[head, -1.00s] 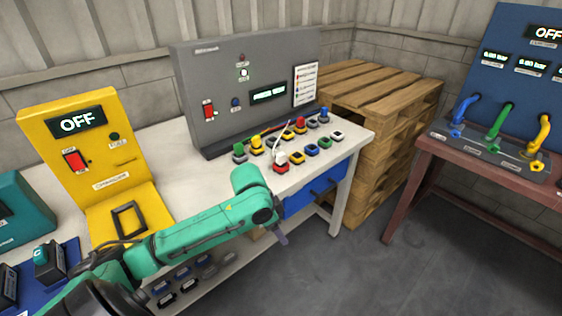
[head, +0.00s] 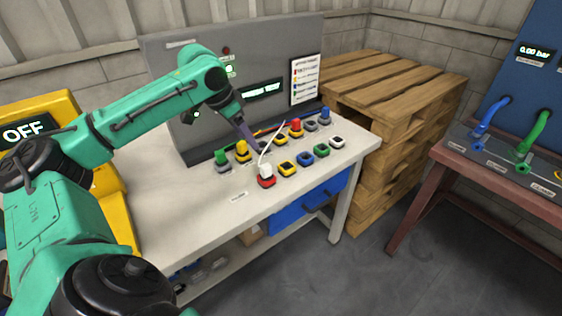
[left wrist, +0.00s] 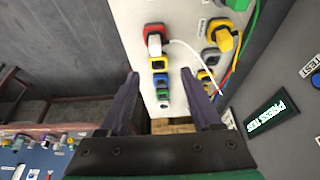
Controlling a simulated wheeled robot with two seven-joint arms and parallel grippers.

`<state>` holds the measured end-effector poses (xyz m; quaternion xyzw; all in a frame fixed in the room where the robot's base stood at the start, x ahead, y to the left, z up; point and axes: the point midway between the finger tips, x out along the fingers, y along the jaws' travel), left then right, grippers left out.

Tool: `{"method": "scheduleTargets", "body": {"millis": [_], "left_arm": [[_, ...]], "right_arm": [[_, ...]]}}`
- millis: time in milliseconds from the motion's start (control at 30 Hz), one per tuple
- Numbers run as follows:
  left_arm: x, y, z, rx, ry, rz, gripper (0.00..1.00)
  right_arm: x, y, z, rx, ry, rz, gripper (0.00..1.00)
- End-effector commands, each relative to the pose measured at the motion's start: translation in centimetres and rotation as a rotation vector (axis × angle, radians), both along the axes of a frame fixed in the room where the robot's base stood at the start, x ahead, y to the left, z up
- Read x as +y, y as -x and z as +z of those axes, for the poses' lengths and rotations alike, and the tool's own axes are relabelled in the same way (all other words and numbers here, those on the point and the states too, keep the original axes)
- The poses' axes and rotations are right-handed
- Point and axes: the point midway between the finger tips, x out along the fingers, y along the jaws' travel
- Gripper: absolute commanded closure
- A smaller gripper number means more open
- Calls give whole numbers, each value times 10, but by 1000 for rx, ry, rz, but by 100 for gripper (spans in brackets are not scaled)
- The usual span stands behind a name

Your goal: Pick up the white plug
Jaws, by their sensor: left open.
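The white plug (head: 266,170) sits upright in a red-rimmed socket (head: 267,182) in the front row on the white bench, with a thin white cable rising from it. In the left wrist view the white plug (left wrist: 154,45) shows beyond the fingertips, with its cable curving right. My left gripper (head: 250,142) is above the bench, just behind and left of the plug in the head view. Its fingers (left wrist: 160,73) are apart, with nothing between them in the left wrist view. My right gripper is in neither view.
Yellow (head: 242,152), green (head: 221,158), red (head: 295,127) and blue (head: 325,114) plugs stand in the row behind. Empty coloured sockets (head: 305,158) run to the right. A grey test panel (head: 170,60) stands behind. Bare bench top (head: 200,205) lies front left.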

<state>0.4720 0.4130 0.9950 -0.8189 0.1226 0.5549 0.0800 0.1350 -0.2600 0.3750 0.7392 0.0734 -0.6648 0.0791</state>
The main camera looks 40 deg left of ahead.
Motion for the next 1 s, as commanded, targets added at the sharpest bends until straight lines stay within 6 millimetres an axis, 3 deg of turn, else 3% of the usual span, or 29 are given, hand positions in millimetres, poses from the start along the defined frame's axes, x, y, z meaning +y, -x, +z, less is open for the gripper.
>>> {"method": "scheduleTargets", "body": {"millis": [133, 300, 400, 767, 1000], "left_arm": [[-3, -7, -19, 4, 2, 0, 35], [-9, -23, -61, 3, 3, -1, 35], [-11, -30, -78, 2, 3, 0, 35], [-24, -52, -129, 0, 1, 1, 35], [-24, -53, -133, 0, -2, 0, 35]], "right_arm": [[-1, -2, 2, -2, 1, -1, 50], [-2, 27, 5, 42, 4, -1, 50], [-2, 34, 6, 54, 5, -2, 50], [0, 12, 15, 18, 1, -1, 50], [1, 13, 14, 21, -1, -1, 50]]}}
